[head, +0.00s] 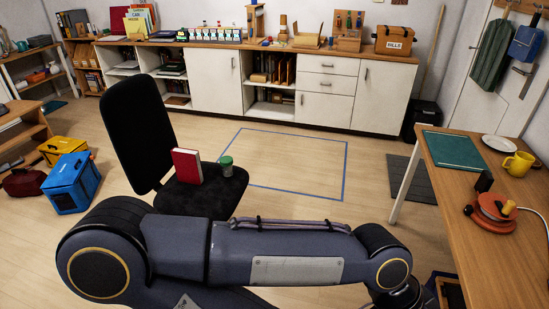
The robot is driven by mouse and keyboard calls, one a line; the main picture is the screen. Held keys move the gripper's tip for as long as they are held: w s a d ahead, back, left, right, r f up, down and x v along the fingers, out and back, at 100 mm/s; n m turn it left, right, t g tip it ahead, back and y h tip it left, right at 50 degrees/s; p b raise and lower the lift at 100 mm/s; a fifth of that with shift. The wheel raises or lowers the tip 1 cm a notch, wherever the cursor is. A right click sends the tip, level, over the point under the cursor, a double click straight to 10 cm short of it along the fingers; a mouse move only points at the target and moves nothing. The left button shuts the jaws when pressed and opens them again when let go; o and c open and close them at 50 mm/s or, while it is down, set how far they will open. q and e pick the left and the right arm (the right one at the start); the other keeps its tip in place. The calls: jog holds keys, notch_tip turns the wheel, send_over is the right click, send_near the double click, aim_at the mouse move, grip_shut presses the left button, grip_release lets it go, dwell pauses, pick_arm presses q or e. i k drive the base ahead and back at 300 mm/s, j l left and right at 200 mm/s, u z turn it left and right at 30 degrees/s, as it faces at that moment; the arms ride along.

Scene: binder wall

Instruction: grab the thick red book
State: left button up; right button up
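A thick red book (187,166) stands upright on the seat of a black office chair (138,135), left of the picture's middle. Its white page edges show along one side. A small jar with a green lid (226,166) stands on the same seat, to the right of the book and apart from it. One of my arms crosses the bottom of the view in front of the chair. Its end runs out at the bottom right, and no gripper fingers show. My other gripper is not in the picture. Nothing is seen touching the book.
A wooden table (500,255) at the right bears a green mat, a yellow mug (519,163) and a red-orange device. Blue (71,183) and yellow (63,147) boxes sit on the floor at left. A blue-taped rectangle (290,165) of floor is empty. Cabinets line the back.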

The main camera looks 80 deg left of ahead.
aim_at(187, 162)
jog(key=j+u, duration=0.1)
jog(key=u, duration=3.85)
jog(key=i+l+u, duration=0.4)
jog(key=i, duration=0.25)
jog(key=i+l+u, duration=0.35)
jog(key=i, duration=0.25)
jog(key=i+l, duration=0.65)
jog(key=l, duration=0.05)
